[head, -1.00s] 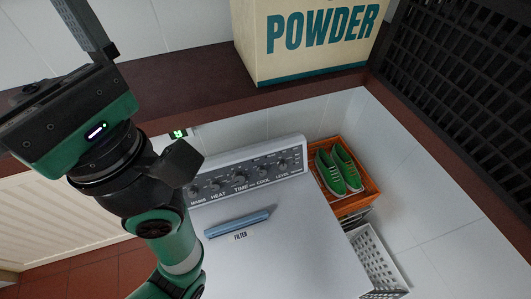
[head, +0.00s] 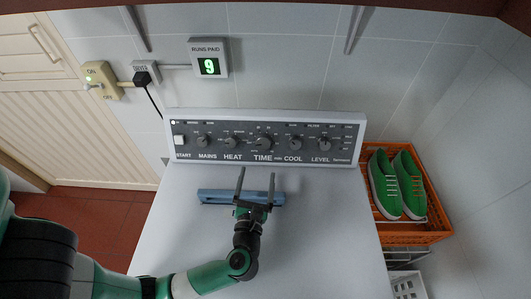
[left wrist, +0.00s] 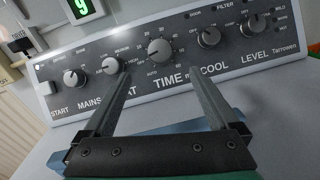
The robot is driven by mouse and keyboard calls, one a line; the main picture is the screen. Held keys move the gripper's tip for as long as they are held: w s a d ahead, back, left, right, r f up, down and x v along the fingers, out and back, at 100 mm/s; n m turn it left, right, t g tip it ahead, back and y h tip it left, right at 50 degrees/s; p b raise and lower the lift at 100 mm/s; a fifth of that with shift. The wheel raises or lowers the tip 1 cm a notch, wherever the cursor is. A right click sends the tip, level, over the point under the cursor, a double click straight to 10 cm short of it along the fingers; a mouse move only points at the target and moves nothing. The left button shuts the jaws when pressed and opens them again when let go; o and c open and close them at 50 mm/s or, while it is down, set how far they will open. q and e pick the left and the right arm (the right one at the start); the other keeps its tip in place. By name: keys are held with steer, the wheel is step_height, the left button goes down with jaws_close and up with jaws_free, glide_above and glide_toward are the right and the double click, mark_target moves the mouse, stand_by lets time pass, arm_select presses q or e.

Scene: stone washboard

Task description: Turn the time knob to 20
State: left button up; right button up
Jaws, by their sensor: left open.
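The time knob (head: 264,142) is in the middle of the dark control panel, above the word TIME. It is a round grey dial, and it also shows in the left wrist view (left wrist: 160,50). My left gripper (head: 255,172) is open and empty over the top of the machine, in front of the panel. In the left wrist view its two fingers (left wrist: 160,75) point at the time knob, one to each side of it, apparently short of it. The knob's exact setting is too small to read with certainty. My right gripper is not in view.
Other knobs flank it: heat (head: 233,142) and cool (head: 295,143). A blue filter handle (head: 215,197) lies under my gripper. An orange crate (head: 437,234) with green shoes stands right of the machine. A display (head: 209,66) reads 9. The white top (head: 320,235) is otherwise clear.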

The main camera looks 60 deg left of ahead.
mark_target(262, 144)
arm_select(q)
steer(key=b+x, duration=0.1)
steer(key=x, duration=1)
steer(key=shift+w+a+r, duration=0.1)
steer(key=shift+a, duration=0.15)
steer(key=c, duration=1.4)
steer(key=shift+r+m+p, duration=0.2)
steer(key=shift+m+p, duration=0.4)
steer(key=shift+p, duration=0.4)
steer(key=m+h+p, duration=0.2)
steer(key=m+p, duration=0.3)
steer(key=p, duration=0.1)
steer(key=m+t+h+p, duration=0.1)
steer(key=m+h+p, duration=0.1)
steer(key=m+p, duration=0.3)
steer(key=m+t+h+p, duration=0.1)
steer(key=m+p, duration=0.3)
steer(key=p, duration=0.4)
steer(key=shift+a+r+m+h, duration=0.2)
steer(key=shift+r+m+h, duration=0.2)
steer(key=shift+h, duration=0.5)
steer(key=m+p, duration=0.2)
steer(key=p, duration=0.1)
steer(key=shift+f+h, duration=0.1)
steer(key=shift+h, duration=0.2)
steer(key=shift+f+m+g, duration=0.15)
steer(key=shift+m+g, duration=0.15)
